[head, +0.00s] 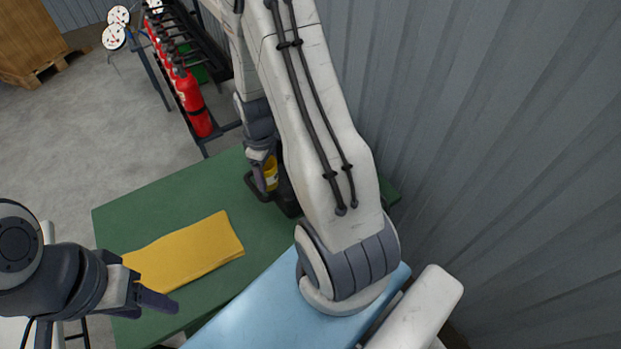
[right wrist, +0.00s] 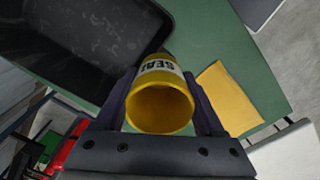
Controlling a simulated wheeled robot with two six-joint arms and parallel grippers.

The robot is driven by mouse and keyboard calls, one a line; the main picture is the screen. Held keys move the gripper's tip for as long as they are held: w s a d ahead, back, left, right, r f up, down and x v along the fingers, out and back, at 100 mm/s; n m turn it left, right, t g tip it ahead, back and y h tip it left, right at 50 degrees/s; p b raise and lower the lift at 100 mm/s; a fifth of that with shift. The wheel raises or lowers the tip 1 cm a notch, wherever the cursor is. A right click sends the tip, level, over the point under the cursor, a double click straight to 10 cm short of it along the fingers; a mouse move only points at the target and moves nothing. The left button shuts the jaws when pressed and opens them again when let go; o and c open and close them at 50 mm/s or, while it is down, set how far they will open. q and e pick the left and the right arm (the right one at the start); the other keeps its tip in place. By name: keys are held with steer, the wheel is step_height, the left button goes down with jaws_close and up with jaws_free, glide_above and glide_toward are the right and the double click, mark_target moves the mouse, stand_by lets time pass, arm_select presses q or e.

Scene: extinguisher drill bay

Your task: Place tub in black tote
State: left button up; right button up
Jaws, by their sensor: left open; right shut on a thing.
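A yellow tub (right wrist: 160,107) with a white label is held between the fingers of my right gripper (right wrist: 163,90), its open, empty-looking mouth facing the wrist camera. In the head view the tub (head: 271,174) shows as a small yellow patch beside the right gripper (head: 264,172). The black tote (head: 287,197) is on the green table at the back right, partly hidden by my right arm. In the right wrist view the tote (right wrist: 80,45) fills the upper left, and the tub overlaps its edge. The height gap cannot be told. My left gripper (head: 152,299) is open and empty at the front left.
A folded yellow cloth (head: 190,252) lies on the green table (head: 150,215). A light blue surface (head: 270,305) is in front. Red extinguishers (head: 190,100) stand on a rack beyond the table. A corrugated wall (head: 480,130) closes off the right side.

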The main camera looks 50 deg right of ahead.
steer(key=s+d+n+b, duration=0.3)
steer(key=s+d+n, duration=0.4)
steer(key=d, duration=0.6)
steer(key=p, duration=0.4)
glide_toward(284, 196)
steer(key=d, duration=0.1)
steer(key=w+d+f, duration=0.1)
steer(key=d+f, duration=0.1)
steer(key=shift+w+d+f, duration=0.15)
steer(key=shift+w+d, duration=0.1)
steer(key=shift+d, duration=0.15)
arm_select(q)
steer(key=shift+r, duration=0.15)
arm_select(e)
steer(key=shift+f+b, duration=0.5)
steer(key=shift+f, duration=0.15)
arm_select(q)
steer(key=shift+f, duration=0.45)
arm_select(e)
steer(key=o, duration=1.5)
steer(key=shift+r, duration=0.15)
